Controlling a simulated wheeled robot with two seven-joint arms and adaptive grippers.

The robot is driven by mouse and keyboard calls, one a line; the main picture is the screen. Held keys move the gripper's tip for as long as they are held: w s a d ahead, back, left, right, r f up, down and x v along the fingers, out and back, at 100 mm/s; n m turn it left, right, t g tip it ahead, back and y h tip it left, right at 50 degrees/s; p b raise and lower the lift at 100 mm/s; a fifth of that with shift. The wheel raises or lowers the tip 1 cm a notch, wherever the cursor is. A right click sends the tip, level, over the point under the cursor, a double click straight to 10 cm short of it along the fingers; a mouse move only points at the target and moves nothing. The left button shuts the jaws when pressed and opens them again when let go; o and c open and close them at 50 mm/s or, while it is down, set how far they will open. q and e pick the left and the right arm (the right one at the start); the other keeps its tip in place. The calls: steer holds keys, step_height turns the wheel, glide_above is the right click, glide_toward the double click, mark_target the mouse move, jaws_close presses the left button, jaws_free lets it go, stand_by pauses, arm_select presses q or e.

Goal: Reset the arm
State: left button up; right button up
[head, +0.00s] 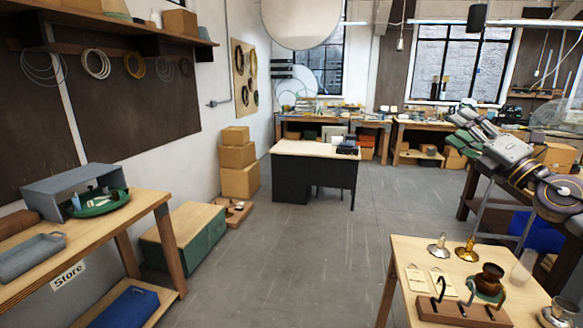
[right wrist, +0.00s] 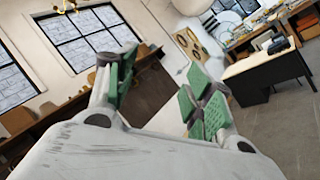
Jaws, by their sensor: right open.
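My right gripper (head: 472,133) is raised at the right of the head view, above and behind the near right bench (head: 432,252). Its green-padded fingers point up and to the left. In the right wrist view the two fingers of my right gripper (right wrist: 160,88) stand wide apart with nothing between them. The right gripper is open and empty, clear of any surface. My left gripper is in neither view.
A left bench (head: 110,240) carries a grey box (head: 68,187) and green tray (head: 100,204). A desk (head: 314,170) stands mid-room; the floor between is clear.

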steer(key=s+d+f+m+g+h, duration=0.1)
steer(key=s+f+m+g+h, duration=0.25)
steer(key=f+m+h, duration=1.05)
steer(key=s+d+f+m+g, duration=0.1)
steer(key=s+f+m+g, duration=0.5)
steer(key=f, duration=1.8)
steer(key=s+a+f+m+g+y, duration=0.1)
steer(key=s+a+f+m, duration=0.25)
steer(key=f, duration=0.25)
steer(key=s+a+f+m+g+y, duration=0.1)
steer(key=s+a+f+m, duration=0.2)
steer(key=f, duration=0.4)
steer(key=s+a+f+g+y, duration=0.2)
steer(key=s+a+f+g, duration=0.15)
steer(key=s+a, duration=0.35)
steer(key=s+a+f+g+y, duration=0.2)
steer(key=s+a+f+y, duration=0.15)
steer(key=s+a, duration=0.35)
step_height(320, 180, down, 32)
steer(key=s+g, duration=0.2)
steer(key=s, duration=0.1)
steer(key=s+d+f, duration=0.2)
steer(key=s+f, duration=0.8)
steer(key=s, duration=0.1)
steer(key=s+d+f+h, duration=0.1)
steer(key=s+d+f, duration=0.1)
steer(key=s+f, duration=0.8)
steer(key=shift+s+d+f+n+g, duration=0.25)
steer(key=shift+s+n+g, duration=0.15)
steer(key=shift+s, duration=0.25)
